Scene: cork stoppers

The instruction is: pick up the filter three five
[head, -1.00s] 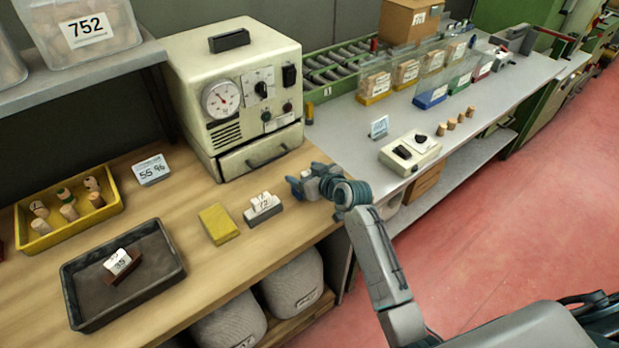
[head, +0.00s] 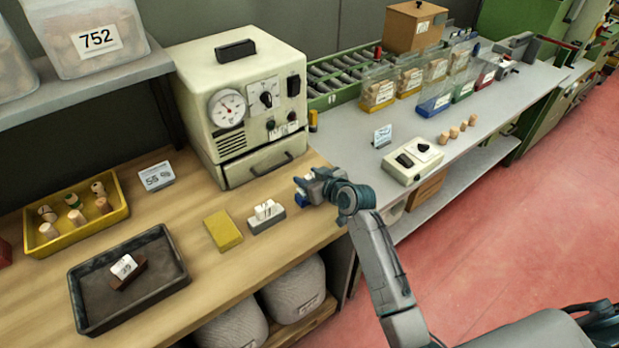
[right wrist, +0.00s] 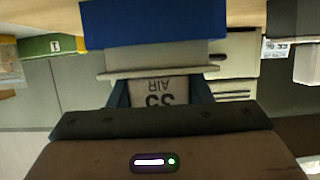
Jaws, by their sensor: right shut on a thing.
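My right gripper (head: 304,190) is over the front right end of the wooden bench, right of the small holder with white tags. It is shut on the filter (right wrist: 158,90), whose pale face reads "35 AIR" upside down in the right wrist view. The filter has a wider grey rim, a grey part and a blue end. In the head view only a bit of blue of the filter (head: 300,199) shows at the fingers, and the rest is hidden. My left gripper is not in view.
The holder with white tags (head: 266,224) and a yellow block (head: 222,231) lie left of the gripper. A black tray (head: 80,312) holds a tagged brown block. A yellow tray (head: 60,243) holds corks. A cream machine (head: 205,70) stands behind; a control box (head: 398,176) is right.

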